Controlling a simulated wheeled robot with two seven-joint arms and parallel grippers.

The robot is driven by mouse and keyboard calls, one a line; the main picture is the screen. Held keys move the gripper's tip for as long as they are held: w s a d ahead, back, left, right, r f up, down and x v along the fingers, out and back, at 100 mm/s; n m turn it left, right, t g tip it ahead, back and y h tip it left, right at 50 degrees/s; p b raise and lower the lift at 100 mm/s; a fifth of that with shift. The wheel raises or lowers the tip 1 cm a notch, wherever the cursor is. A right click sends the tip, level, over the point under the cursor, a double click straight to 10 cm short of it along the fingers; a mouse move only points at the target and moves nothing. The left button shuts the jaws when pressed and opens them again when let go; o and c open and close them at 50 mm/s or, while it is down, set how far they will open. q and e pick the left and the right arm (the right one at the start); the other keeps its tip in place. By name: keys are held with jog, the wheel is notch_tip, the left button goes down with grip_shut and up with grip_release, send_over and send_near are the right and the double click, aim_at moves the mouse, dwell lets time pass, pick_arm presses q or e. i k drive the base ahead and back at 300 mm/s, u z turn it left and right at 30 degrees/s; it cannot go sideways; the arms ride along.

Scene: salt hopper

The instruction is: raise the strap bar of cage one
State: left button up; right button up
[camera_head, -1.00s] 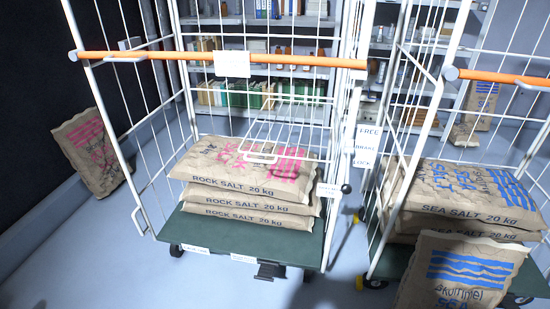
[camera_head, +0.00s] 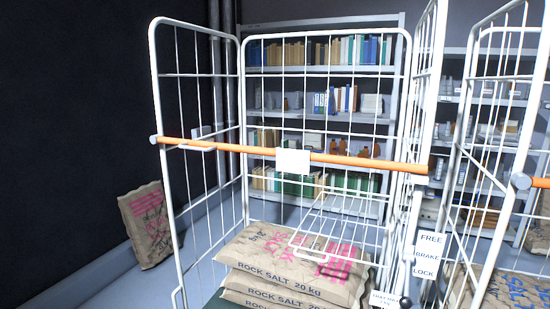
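The orange strap bar (camera_head: 345,160) lies across the front of the near white wire cage (camera_head: 157,90), at about mid-height of what shows. It runs from a grey end cap at the left post to the right post and carries a blank-looking white tag (camera_head: 292,161). Rock salt sacks (camera_head: 290,262) are stacked inside the cage behind and below the bar. Which cage is numbered one cannot be read. Neither of my grippers shows in the view.
A second wire cage (camera_head: 539,130) with its own orange bar (camera_head: 540,182) and a sea salt sack (camera_head: 510,290) stands at the right. A sign reading FREE, BRAKE, LOCK (camera_head: 428,255) hangs between the cages. Another sack (camera_head: 148,226) leans at the left wall. Shelves (camera_head: 325,72) stand behind.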

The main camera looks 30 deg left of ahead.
aim_at(263, 154)
jog(key=u, duration=0.55)
jog(key=k, duration=0.65)
jog(key=u, duration=0.95)
jog(key=i, duration=0.8)
jog(key=z, duration=0.5)
jog(key=i, duration=0.75)
jog(key=z, duration=0.55)
